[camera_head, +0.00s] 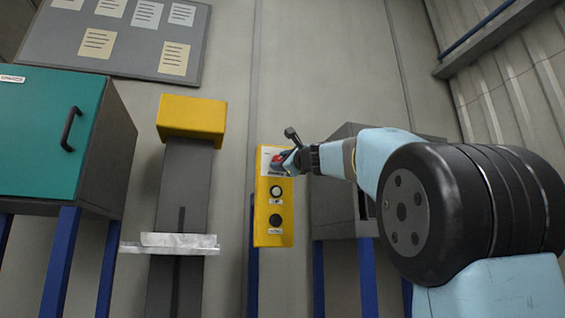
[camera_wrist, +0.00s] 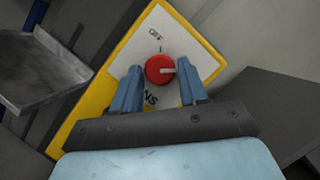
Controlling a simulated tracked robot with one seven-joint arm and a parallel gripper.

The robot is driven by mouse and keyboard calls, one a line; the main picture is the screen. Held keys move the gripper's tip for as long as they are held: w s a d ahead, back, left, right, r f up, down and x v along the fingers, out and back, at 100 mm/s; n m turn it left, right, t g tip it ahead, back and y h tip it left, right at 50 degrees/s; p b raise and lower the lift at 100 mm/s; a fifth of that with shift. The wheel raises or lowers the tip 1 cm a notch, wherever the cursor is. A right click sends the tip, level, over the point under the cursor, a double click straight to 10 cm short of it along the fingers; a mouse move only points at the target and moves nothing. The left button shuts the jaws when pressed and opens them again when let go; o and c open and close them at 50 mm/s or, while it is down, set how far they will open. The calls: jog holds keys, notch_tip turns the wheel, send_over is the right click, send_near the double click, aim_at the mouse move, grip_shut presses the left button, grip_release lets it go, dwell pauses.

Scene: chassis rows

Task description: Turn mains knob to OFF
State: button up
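The red mains knob (camera_wrist: 158,69) sits on a white plate (camera_wrist: 143,42) of a yellow control panel (camera_head: 262,222). In the wrist view a pale mark on the knob points right, and part of the "MAINS" lettering shows below it. The knob also shows in the head view (camera_head: 276,160), partly covered by my gripper. My gripper (camera_wrist: 162,80) is open, its two blue fingers apart on the left and right of the knob's lower part. I cannot tell whether either finger touches it.
A white button (camera_head: 276,191) and a black button (camera_head: 276,221) sit lower on the panel. A dark post with a yellow top (camera_head: 191,118) and a metal shelf (camera_head: 170,244) stands left. A teal cabinet (camera_head: 45,130) is farther left. A grey box (camera_head: 335,205) stands right of the panel.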

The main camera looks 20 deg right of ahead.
jog(key=c, duration=0.6)
jog(key=shift+d, duration=0.15)
jog(key=shift+c, duration=0.4)
